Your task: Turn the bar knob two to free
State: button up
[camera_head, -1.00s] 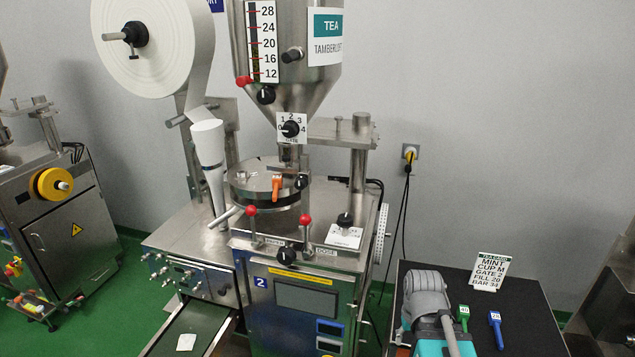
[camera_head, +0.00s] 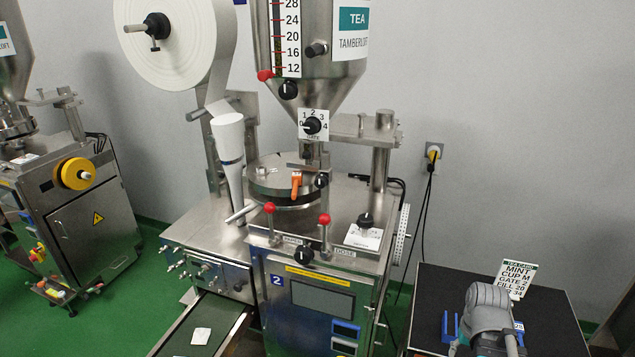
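Machine two (camera_head: 277,281), marked with a blue 2, stands in the middle. It carries several black knobs. One knob (camera_head: 303,255) sits on the front edge between two red-ball levers. Another knob (camera_head: 366,220) stands on a white card on the right of the top deck. A third knob (camera_head: 312,125) sits on a dial numbered 0 to 4 under the hopper. I cannot read which one is labelled bar, nor a free mark. Part of my grey arm shows at the bottom right, over the dark table. My gripper's fingers are not visible.
The dark table (camera_head: 440,285) holds a tea card (camera_head: 517,278) and blue tools (camera_head: 449,326), partly hidden by my arm. A second machine (camera_head: 85,225) stands at the left.

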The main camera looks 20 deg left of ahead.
aim_at(321, 181)
jog(key=u, duration=0.05)
jog(key=k, duration=1.2)
jog(key=u, duration=1.1)
jog(key=i, duration=1)
jog(key=z, duration=0.05)
